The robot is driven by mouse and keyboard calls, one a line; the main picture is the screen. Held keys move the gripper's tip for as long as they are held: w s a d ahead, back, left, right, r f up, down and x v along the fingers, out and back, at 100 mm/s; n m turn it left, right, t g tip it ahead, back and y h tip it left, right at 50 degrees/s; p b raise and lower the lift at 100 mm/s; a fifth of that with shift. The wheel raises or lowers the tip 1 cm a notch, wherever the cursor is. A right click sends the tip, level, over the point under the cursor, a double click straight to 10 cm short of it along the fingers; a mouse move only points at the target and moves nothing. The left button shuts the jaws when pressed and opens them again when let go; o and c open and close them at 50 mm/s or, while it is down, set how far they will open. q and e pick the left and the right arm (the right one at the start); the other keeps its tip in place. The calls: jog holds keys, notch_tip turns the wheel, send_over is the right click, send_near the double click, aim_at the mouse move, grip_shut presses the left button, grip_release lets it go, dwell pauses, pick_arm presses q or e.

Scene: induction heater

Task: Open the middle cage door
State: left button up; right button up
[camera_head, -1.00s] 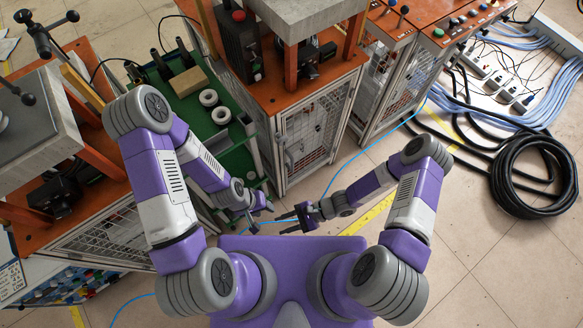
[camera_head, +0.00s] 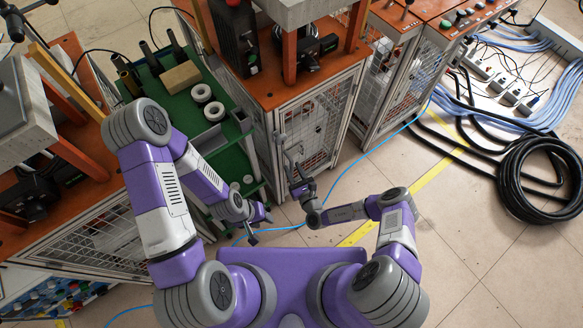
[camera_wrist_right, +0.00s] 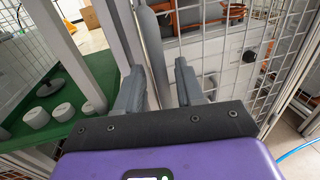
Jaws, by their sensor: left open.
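The middle cage door (camera_head: 314,122) is a white-framed mesh panel under the orange-topped cabinet, and it looks shut. A grey vertical bar handle (camera_wrist_right: 149,40) is on its left side in the right wrist view. My right gripper (camera_head: 298,180) is in front of the door's lower left part. In the right wrist view its two fingers (camera_wrist_right: 158,88) are apart, with the handle visible between and beyond them. I cannot tell whether they touch it. My left gripper (camera_head: 259,226) is open and empty, low and left of the door, above the floor.
A green shelf (camera_head: 232,165) with white rings (camera_head: 202,93) stands left of the cabinet. Another cage stands to the right. A blue cable (camera_head: 345,171) crosses the floor. Coiled black hose (camera_head: 535,180) lies at right.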

jog(key=shift+x, duration=1.05)
jog(key=shift+c, duration=0.3)
grip_shut()
